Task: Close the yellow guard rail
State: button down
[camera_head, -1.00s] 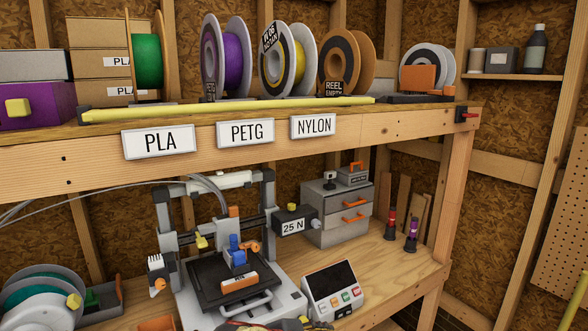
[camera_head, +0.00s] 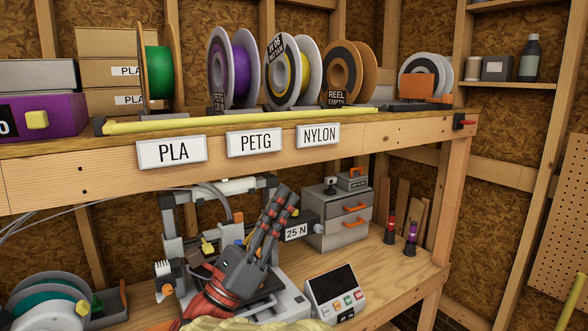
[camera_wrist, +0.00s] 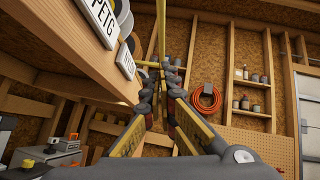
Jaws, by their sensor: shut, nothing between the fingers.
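The yellow guard rail (camera_head: 240,120) is a long bar lying along the front of the upper shelf, above the PLA, PETG and NYLON labels. Its left end sits at a dark bracket (camera_head: 99,125). My gripper (camera_head: 284,194) is below the shelf board, in front of the printer, with its fingers pointing up and right. It is shut and empty, apart from the rail. In the wrist view the dark fingers (camera_wrist: 167,68) come together at the centre. A yellow bar (camera_wrist: 162,28) shows beyond them; I cannot tell if it is the rail.
Filament spools (camera_head: 232,68) stand behind the rail on the shelf (camera_head: 60,160). A red-handled catch (camera_head: 464,121) is at the shelf's right end. The printer (camera_head: 170,235), a control panel (camera_head: 335,292) and a grey drawer unit (camera_head: 338,225) crowd the bench below.

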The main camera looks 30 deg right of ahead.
jog(key=a+r+b+x, duration=0.2)
jog(key=b+x, duration=0.1)
jog(key=x, duration=0.9)
jog(key=shift+w, duration=0.15)
jog(key=shift+d, duration=0.1)
jog(key=shift+r, duration=0.1)
jog(key=shift+r+n+t+p, duration=0.25)
jog(key=shift+n+t+p, duration=0.15)
jog(key=shift+n+p, duration=0.2)
